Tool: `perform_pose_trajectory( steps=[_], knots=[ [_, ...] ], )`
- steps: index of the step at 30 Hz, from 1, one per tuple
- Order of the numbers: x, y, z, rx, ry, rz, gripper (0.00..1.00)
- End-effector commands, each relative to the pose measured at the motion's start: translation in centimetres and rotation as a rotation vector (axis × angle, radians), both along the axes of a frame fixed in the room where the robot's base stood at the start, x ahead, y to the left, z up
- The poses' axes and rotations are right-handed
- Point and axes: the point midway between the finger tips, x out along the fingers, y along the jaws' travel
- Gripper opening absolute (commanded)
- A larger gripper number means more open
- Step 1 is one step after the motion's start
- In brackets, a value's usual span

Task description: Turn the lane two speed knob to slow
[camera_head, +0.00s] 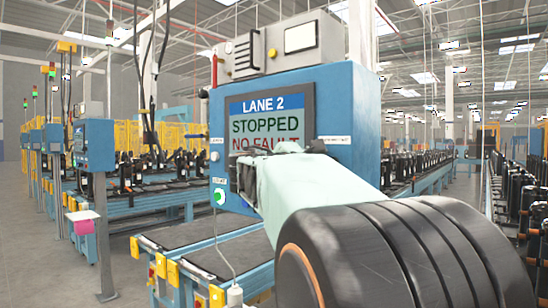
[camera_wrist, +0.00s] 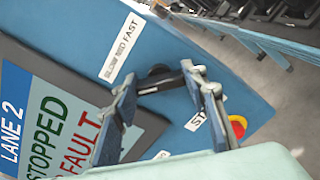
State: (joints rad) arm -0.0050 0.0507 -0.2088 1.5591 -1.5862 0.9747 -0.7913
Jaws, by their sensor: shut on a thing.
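The lane two control panel (camera_head: 365,115) is a blue box with a screen (camera_head: 270,115) reading LANE 2, STOPPED, NO FAULT. In the wrist view, the small black knob (camera_wrist: 159,70) sits beside a white label (camera_wrist: 121,48) reading SLOW MED FAST. My gripper (camera_wrist: 159,80) has its two fingers on either side of the knob, shut on it. The fingers hide part of the knob, and I cannot tell which setting it points to. In the head view my arm hides the knob.
A red and yellow button (camera_wrist: 238,127) is close to my right finger in the wrist view. A green button (camera_head: 219,196) is on the panel's lower left. A conveyor (camera_head: 195,245) runs below the panel. A smaller blue panel (camera_head: 94,145) stands at left.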

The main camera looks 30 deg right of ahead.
Motion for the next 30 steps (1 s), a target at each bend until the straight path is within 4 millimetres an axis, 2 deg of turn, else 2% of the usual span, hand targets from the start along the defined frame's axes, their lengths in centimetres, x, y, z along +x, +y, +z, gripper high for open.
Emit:
perform_pose_trajectory(
  steps=[12,29,30],
  knots=[
    [0.03,0.04,0.07,-0.075,0.182,0.001,0.16],
    [0.04,0.03,-0.07,-0.087,0.211,0.001,0.16],
    [0.05,0.02,-0.07,-0.087,0.211,0.001,0.42]
  ],
)
